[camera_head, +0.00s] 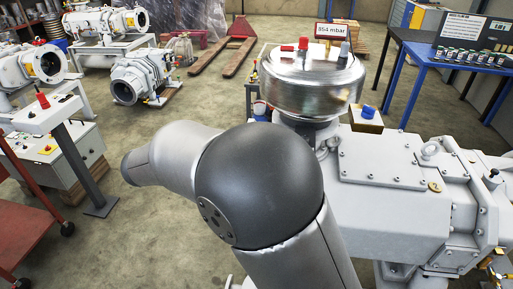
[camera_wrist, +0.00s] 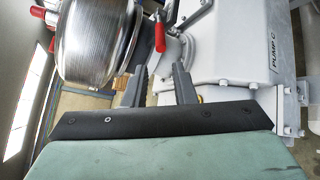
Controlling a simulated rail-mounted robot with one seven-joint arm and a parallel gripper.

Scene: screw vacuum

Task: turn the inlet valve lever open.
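In the wrist view, a red lever handle (camera_wrist: 160,36) stands beside a round grey flange on the pump, just right of the shiny metal drum (camera_wrist: 95,40). My gripper (camera_wrist: 160,70) is open, its two dark fingers apart with nothing gripped between them. The red handle lies ahead of the gap between the fingertips and looks apart from them. In the head view, the metal drum (camera_head: 310,90) sits on the grey pump (camera_head: 390,190). My arm fills the lower middle there; my gripper and the red lever cannot be made out in that view.
In the wrist view, the pump housing (camera_wrist: 240,45), marked PUMP C, is close on the right. The drum lies close on the left. In the head view, a sign (camera_head: 337,29) with an mbar reading stands above the drum. A blue table (camera_head: 440,60) is at the right.

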